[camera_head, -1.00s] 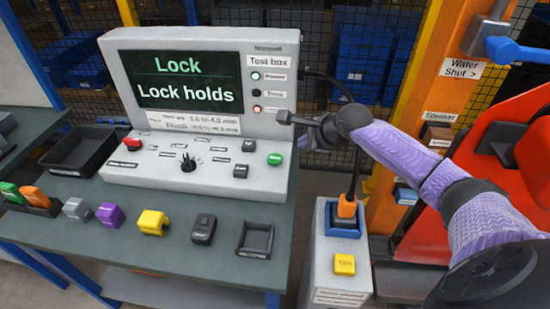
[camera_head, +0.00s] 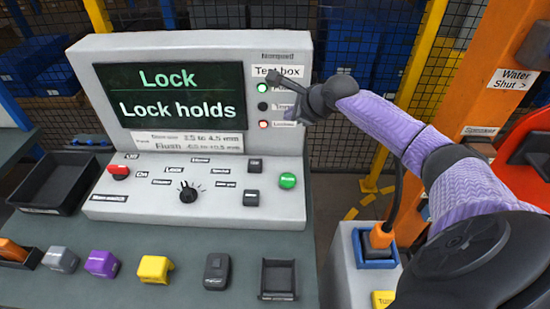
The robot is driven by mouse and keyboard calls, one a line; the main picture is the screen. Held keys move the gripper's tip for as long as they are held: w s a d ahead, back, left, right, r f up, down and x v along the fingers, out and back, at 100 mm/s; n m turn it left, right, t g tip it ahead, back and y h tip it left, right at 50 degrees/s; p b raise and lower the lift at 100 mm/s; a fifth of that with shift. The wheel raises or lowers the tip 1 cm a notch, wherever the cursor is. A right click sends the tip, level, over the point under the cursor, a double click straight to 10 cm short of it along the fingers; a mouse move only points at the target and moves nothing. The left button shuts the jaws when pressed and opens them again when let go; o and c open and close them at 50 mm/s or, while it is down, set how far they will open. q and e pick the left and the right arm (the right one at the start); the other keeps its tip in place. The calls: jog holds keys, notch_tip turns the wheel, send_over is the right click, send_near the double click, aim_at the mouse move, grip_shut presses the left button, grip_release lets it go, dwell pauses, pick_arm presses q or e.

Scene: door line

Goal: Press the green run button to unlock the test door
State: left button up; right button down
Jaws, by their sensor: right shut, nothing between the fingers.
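The green run button (camera_head: 287,180) sits at the right end of the grey test box's sloped panel (camera_head: 215,206). The test box screen (camera_head: 175,95) reads "Lock" and "Lock holds". My right gripper (camera_head: 276,77) is shut and empty. In the picture it lies above the green button, over the "Test box" label and the column of small lamps, and appears apart from the button. My purple right arm comes in from the right. The test door itself is not clearly shown. My left gripper is not in view.
The panel also has a red switch (camera_head: 119,172), a black knob (camera_head: 187,193) and two dark buttons. Along the front of the table lie a yellow block (camera_head: 154,269), a purple block (camera_head: 102,263), a dark tray (camera_head: 278,279) and others. An orange post (camera_head: 478,110) stands right.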

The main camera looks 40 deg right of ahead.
pick_arm(q)
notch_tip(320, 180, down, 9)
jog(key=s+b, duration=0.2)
jog(key=b, duration=0.5)
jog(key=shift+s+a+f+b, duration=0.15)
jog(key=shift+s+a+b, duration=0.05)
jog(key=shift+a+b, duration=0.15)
pick_arm(e)
notch_tip(320, 180, down, 10)
jog(key=s, duration=0.1)
jog(key=shift+s, duration=0.2)
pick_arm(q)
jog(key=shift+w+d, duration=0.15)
pick_arm(e)
jog(key=b, duration=1)
send_over(290, 180)
notch_tip(290, 180, down, 6)
jog(key=shift+f, duration=0.25)
jog(key=shift+s+f, duration=0.1)
jog(key=shift+f, duration=1)
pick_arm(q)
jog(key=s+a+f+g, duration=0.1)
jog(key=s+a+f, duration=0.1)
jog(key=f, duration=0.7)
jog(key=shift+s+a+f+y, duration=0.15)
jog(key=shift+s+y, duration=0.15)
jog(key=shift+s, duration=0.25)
